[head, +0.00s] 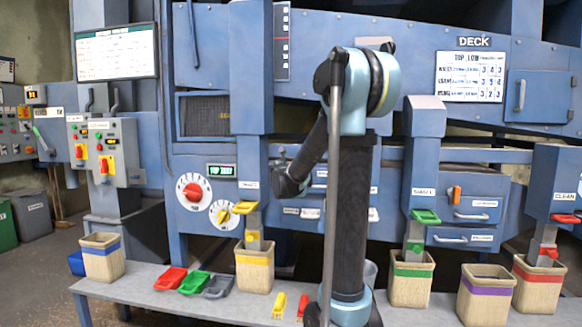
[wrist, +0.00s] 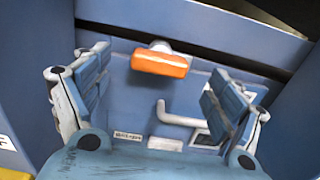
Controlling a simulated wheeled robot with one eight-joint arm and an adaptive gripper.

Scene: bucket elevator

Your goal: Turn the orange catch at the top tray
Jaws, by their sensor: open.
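In the wrist view, an orange catch (wrist: 160,62) sits on a blue panel, its long side lying nearly crosswise and tilted slightly. A light bar handle (wrist: 178,115) is below it to the right. My gripper (wrist: 158,92) is open, with one finger to each side of the catch and a gap at both sides; nothing is between the fingers. In the head view my arm hides the gripper's fingers. An upright orange catch (head: 455,194) shows there on the right drawer front; I cannot tell if it is the same one.
A grey bench (head: 140,290) runs along the front with several bins, such as a yellow-banded bin (head: 254,272), and red, green and grey scoops. A blue post (head: 252,130) stands left of my arm. A dark gap (wrist: 215,68) lies above the panel.

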